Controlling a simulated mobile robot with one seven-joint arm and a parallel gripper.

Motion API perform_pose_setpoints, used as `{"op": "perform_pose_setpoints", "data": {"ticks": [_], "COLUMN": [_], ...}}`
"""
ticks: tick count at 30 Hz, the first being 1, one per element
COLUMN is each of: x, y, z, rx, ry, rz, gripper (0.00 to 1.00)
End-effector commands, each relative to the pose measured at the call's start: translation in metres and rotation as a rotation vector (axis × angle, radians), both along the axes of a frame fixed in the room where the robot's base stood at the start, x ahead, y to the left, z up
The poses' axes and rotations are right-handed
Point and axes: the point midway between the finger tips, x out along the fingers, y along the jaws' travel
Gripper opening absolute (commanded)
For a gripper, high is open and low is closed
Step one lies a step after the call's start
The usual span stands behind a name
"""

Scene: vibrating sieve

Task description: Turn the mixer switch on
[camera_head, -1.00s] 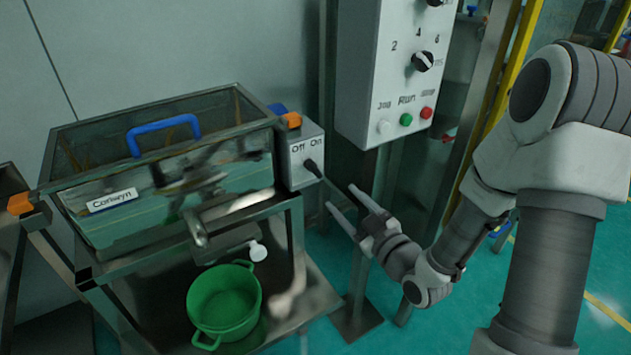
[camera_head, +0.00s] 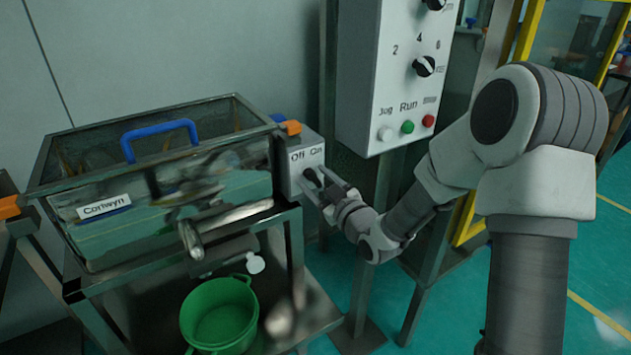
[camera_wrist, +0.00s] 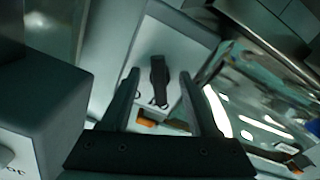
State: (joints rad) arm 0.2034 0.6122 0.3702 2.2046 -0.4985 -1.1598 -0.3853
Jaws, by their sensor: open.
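The mixer switch is a black knob (camera_head: 311,178) on a small grey box (camera_head: 306,153) marked Off and On, at the right end of the sieve. My gripper (camera_head: 318,178) is at the front of this box, with its fingers around or just before the knob. In the wrist view the dark knob (camera_wrist: 159,82) stands between the two open fingers of my gripper (camera_wrist: 160,76), with a visible gap on each side. I cannot tell whether either finger touches it. The fingers partly hide the knob in the head view.
The sieve tank (camera_head: 150,205) with a blue handle (camera_head: 160,134) is left of the switch. A green pot (camera_head: 219,318) stands on the lower shelf. A control panel (camera_head: 395,70) with knobs and buttons hangs right of the switch, close above my arm.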

Motion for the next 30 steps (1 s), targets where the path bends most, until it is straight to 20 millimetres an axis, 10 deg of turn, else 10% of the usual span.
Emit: {"op": "perform_pose_setpoints", "data": {"ticks": [8, 18, 30], "x": [0.0007, 0.0005, 0.0003], "y": [0.0003, 0.0001, 0.0], "z": [-0.0003, -0.0004, -0.0007], "rx": [-0.001, -0.001, 0.024], "ry": [0.001, 0.001, 0.018], "rz": [0.0, 0.0, -0.001], "gripper": [0.6, 0.0, 0.0]}}
